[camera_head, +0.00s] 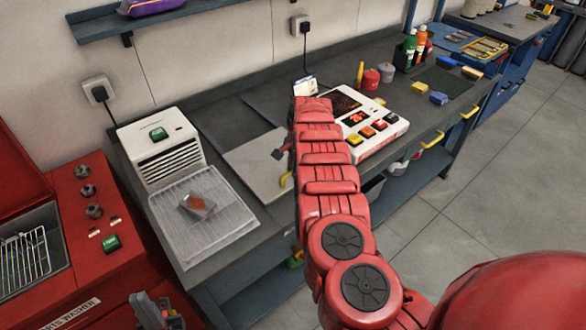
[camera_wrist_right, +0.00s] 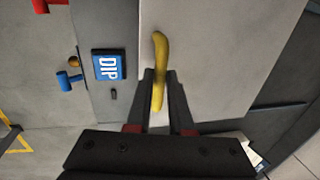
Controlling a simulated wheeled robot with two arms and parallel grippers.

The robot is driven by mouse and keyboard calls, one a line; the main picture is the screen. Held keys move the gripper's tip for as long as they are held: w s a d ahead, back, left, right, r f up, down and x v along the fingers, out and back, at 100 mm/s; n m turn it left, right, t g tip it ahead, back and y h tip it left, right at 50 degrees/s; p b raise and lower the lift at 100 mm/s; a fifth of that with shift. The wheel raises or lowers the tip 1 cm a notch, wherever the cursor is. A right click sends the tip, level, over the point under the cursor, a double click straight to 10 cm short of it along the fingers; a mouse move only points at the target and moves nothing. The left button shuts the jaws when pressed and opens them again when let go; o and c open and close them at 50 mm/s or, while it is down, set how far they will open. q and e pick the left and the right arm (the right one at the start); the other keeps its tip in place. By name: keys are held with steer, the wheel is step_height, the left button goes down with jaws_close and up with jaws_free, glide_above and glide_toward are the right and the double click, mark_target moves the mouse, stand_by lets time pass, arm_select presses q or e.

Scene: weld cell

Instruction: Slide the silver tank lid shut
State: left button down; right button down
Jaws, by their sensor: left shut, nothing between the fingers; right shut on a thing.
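The silver tank lid (camera_head: 262,163) is a flat grey plate on the bench, left of my right forearm in the head view. A dark rectangular area lies behind it; I cannot tell how deep it is. In the right wrist view the lid (camera_wrist_right: 225,60) fills the upper middle, with a curved yellow handle (camera_wrist_right: 158,50) on it. My right gripper (camera_wrist_right: 160,78) is shut on this handle, one finger on each side. In the head view my red arm hides most of that gripper. My left gripper (camera_head: 152,312) is shut and empty at the lower left, far from the lid.
A white vented box (camera_head: 160,145) and a wire rack (camera_head: 205,225) stand left of the lid. A control panel with coloured buttons (camera_head: 372,127) is right of my arm. A red washer (camera_head: 85,215) is at the left. A blue DIP sign (camera_wrist_right: 108,65) is beside the lid.

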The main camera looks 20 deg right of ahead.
steer(key=c, duration=1)
jaws_free()
steer(key=shift+s+d+f, duration=0.1)
steer(key=shift+s, duration=0.1)
steer(key=shift+o, duration=1)
steer(key=shift+s, duration=0.1)
steer(key=shift+r, duration=0.4)
steer(key=s+r+b, duration=0.1)
steer(key=r+b, duration=0.1)
steer(key=r, duration=0.6)
steer(key=s+d+r+b, duration=0.1)
steer(key=s+r+b, duration=0.1)
steer(key=r, duration=0.6)
steer(key=shift+r+b, duration=0.25)
steer(key=shift+b, duration=0.1)
steer(key=shift+d, duration=0.1)
